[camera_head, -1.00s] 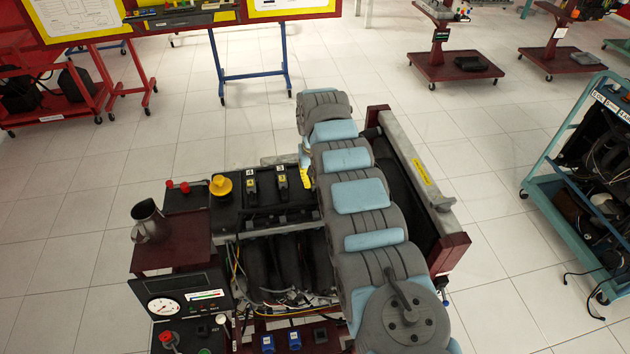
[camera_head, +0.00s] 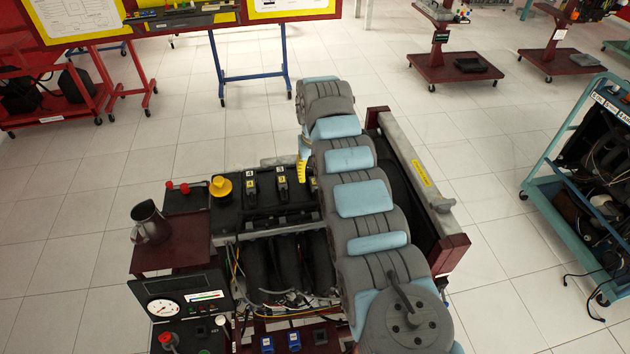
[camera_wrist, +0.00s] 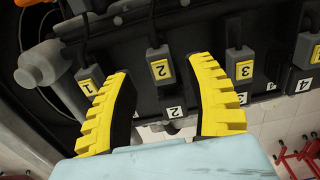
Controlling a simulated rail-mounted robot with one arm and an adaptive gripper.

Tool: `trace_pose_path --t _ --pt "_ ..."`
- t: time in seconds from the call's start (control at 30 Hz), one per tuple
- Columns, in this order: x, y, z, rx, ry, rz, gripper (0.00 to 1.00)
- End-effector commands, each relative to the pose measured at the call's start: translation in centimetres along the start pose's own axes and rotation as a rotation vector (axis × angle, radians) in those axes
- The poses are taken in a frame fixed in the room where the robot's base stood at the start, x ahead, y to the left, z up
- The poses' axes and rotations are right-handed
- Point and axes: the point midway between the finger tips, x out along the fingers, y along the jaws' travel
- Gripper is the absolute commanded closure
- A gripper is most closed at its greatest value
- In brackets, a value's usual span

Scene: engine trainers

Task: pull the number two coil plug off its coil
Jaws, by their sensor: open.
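In the wrist view the number two coil plug (camera_wrist: 160,69) is a dark block with a yellow "2" label and a cable at its top. It sits at its coil, marked by a white "2" tag (camera_wrist: 173,111). My gripper (camera_wrist: 160,74) is open, its yellow ribbed fingers one on each side of this plug in the picture. Gaps show on both sides; I cannot tell whether the fingertips reach its depth. In the head view one yellow finger of my gripper (camera_head: 302,171) shows beside the arm, and the number two plug is hidden or too unclear to pick out.
The number one plug (camera_wrist: 90,79) is close to the left finger, and the number three plug (camera_wrist: 239,66) is close to the right. The number four plug (camera_wrist: 308,50) is farther right. In the head view a yellow cap (camera_head: 221,187) stands left of the coil row.

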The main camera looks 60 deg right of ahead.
Motion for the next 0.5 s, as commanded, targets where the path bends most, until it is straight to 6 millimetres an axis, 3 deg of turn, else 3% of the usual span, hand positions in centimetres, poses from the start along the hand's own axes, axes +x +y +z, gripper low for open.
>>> trace_pose_path --t 0.27,0.5 --pt "-6.0 -0.1 -0.2 -0.002 0.009 0.001 0.46" --pt "-8.0 0.0 -0.1 0.000 0.002 0.000 0.46"
